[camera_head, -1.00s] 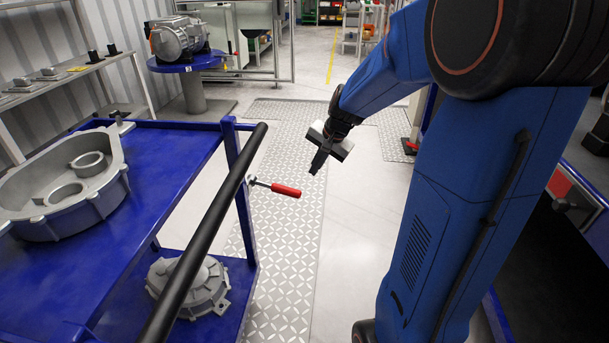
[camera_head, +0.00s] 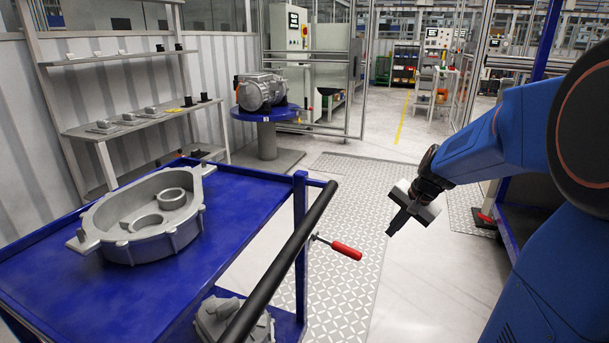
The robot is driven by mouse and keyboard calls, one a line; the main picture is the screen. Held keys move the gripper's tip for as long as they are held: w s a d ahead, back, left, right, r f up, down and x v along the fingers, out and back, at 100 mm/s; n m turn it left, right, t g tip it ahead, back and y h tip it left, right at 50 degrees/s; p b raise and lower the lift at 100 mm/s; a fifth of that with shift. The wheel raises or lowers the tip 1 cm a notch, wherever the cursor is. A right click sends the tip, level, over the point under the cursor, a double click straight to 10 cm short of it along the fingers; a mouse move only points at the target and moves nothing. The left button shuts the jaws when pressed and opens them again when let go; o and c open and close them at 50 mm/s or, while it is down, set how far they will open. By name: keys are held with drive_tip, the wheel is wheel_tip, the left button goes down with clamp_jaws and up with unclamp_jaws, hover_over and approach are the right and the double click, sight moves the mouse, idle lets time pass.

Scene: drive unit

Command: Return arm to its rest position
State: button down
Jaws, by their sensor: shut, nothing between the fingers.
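My blue arm (camera_head: 490,140) reaches in from the right side of the head view. My gripper (camera_head: 394,228) hangs at its end, pointing down and to the left. Its dark fingers are together with nothing between them. It hangs in free air over the floor, right of the blue cart and apart from it. A screwdriver-like tool with a red handle (camera_head: 346,250) is at the cart's corner post, to the lower left of my gripper and apart from it.
The blue cart (camera_head: 60,270) carries a grey housing (camera_head: 150,238) on top and another casting (camera_head: 232,318) below. Its black handle bar (camera_head: 290,255) slopes toward me. A round blue stand (camera_head: 265,113) holds a motor (camera_head: 262,92). Shelves (camera_head: 140,128) line the left wall.

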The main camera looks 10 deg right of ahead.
drive_tip(key=s+a+r+n+h, duration=0.1)
drive_tip(key=s+a+n, duration=0.4)
drive_tip(key=s, duration=0.8)
drive_tip(key=s+a+r+n, duration=0.3)
drive_tip(key=s+a+n, duration=0.3)
drive_tip(key=s, duration=0.7)
drive_tip(key=shift+s+a+t+h, duration=0.3)
drive_tip(key=shift+a+h, duration=0.1)
drive_tip(key=shift+a, duration=0.15)
